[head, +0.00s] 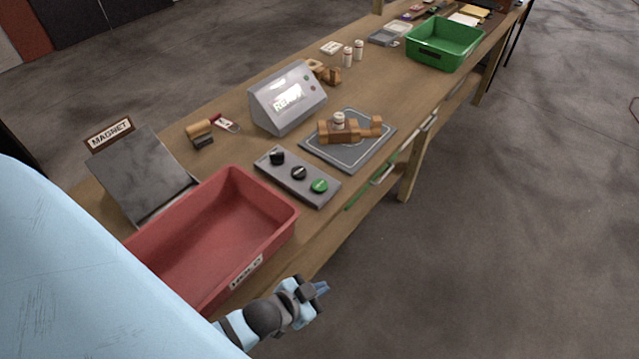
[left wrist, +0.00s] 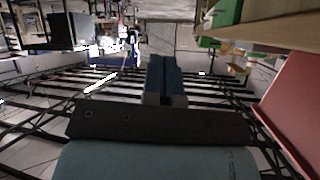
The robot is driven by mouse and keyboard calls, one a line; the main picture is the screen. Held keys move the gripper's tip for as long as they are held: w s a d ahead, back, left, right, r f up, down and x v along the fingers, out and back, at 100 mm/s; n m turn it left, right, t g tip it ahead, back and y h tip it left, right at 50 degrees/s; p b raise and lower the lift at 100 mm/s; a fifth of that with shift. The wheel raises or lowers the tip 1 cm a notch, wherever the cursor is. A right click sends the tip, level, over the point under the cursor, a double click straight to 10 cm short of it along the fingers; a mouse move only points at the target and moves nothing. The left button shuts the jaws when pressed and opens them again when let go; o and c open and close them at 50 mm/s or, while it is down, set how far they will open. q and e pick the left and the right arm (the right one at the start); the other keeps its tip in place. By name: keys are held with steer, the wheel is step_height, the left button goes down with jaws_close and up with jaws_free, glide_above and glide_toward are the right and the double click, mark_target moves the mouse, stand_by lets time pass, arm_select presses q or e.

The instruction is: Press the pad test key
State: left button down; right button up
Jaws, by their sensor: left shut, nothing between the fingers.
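A grey key panel (head: 309,193) lies on the wooden table and carries a black knob (head: 277,157), a black key (head: 298,172) and a green key (head: 319,186). I cannot read which one is the pad test key. A grey pad (head: 362,151) lies behind the panel with wooden blocks (head: 345,133) and a small white bottle (head: 338,119) on it. A sloped display box (head: 287,97) reads "READY". My left gripper (head: 320,289) is shut and empty, off the table's front edge, below the panel and apart from it. It also shows in the left wrist view (left wrist: 164,78).
A red tray (head: 272,193) stands left of the panel, close to my left arm. A sloped grey plate (head: 139,172) sits by the "MAGNET" sign (head: 110,133). A green bin (head: 445,45) stands farther along the table. The floor at right is clear.

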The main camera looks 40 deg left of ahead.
steer(key=shift+o, duration=0.7)
steer(key=shift+w+r+p, duration=0.1)
steer(key=shift+r+p, duration=0.4)
steer(key=shift+r, duration=0.1)
arm_select(q)
steer(key=w+r+m+g+h+p, duration=0.1)
steer(key=w+r+m+h, duration=0.65)
steer(key=m, duration=0.95)
steer(key=w+r+m+h, duration=0.2)
steer(key=w+r+m, duration=0.2)
steer(key=w+m, duration=0.9)
steer(key=w+a+r+m+g+y, duration=0.1)
steer(key=w+a+m+g+y, duration=0.1)
steer(key=a+m, duration=0.6)
steer(key=w+a+r+m+g+y+p, duration=0.1)
steer(key=w+a+m+g+y, duration=0.1)
steer(key=a+m, duration=0.7)
steer(key=m+g+y, duration=0.1)
steer(key=m, duration=0.3)
steer(key=shift+a+m+g, duration=0.15)
steer(key=shift+m+g, duration=0.25)
arm_select(e)
steer(key=shift+d+r, duration=0.3)
steer(key=shift+r, duration=0.6)
arm_select(q)
steer(key=shift+w+f, duration=0.1)
steer(key=shift+f, duration=0.05)
